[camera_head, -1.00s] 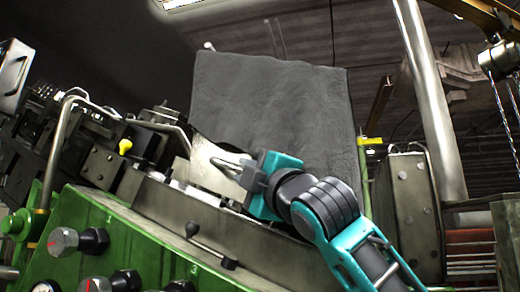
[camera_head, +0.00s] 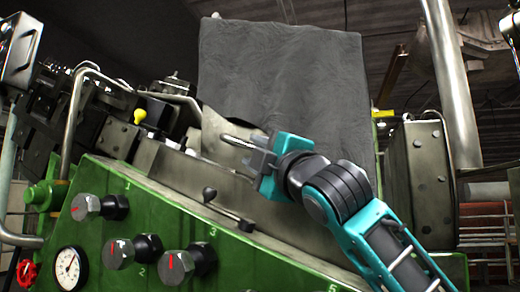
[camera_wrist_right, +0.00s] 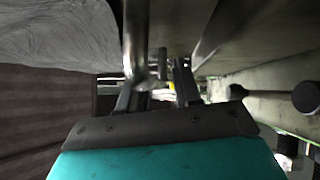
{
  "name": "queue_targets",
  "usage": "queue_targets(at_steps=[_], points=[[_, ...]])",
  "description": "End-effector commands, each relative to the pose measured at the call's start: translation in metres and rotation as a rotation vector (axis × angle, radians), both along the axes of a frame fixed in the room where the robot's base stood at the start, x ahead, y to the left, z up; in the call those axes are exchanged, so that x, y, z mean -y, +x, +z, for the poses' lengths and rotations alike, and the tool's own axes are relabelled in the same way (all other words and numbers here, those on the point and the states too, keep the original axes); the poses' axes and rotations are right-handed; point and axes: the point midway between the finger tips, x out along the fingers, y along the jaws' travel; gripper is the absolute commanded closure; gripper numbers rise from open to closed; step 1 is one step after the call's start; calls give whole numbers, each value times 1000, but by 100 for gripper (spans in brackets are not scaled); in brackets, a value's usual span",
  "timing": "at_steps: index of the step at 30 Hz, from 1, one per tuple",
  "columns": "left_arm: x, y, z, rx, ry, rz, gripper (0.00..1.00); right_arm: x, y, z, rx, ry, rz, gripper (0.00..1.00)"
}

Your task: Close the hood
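The hood (camera_head: 285,85) is a large dark grey panel, standing raised above the green machine in the head view. In the right wrist view, a grey rough surface (camera_wrist_right: 50,35) at the upper left appears to be part of it. My right gripper (camera_head: 243,144) is in front of the hood's lower left part. In the right wrist view, its fingers (camera_wrist_right: 157,88) are apart. A shiny metal bar (camera_wrist_right: 136,40) comes down to the left finger and partly hides it; I cannot tell whether they touch. My left gripper is not in view.
The green machine front (camera_head: 130,215) carries several black knobs, a round gauge (camera_head: 68,268) and a black-ended lever (camera_head: 228,208). A bent metal rail (camera_head: 72,120) and a yellow knob (camera_head: 140,116) stand at the left. A vertical pipe (camera_head: 449,80) rises at the right.

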Motion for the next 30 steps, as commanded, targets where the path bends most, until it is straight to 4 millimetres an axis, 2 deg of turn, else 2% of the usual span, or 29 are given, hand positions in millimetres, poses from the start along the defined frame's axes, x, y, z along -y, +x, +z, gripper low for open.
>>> queue_targets(at_steps=[1,4,17,23,30], points=[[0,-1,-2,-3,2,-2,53,-2,1,-4,-7,-3,2,68],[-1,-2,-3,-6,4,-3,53,-1,1,-3,-5,-2,1,60],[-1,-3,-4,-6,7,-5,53,4,-5,-2,3,1,-2,60],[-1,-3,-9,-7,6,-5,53,18,-26,-13,5,1,-1,60],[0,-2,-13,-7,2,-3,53,40,-61,-31,4,-1,-2,60]])
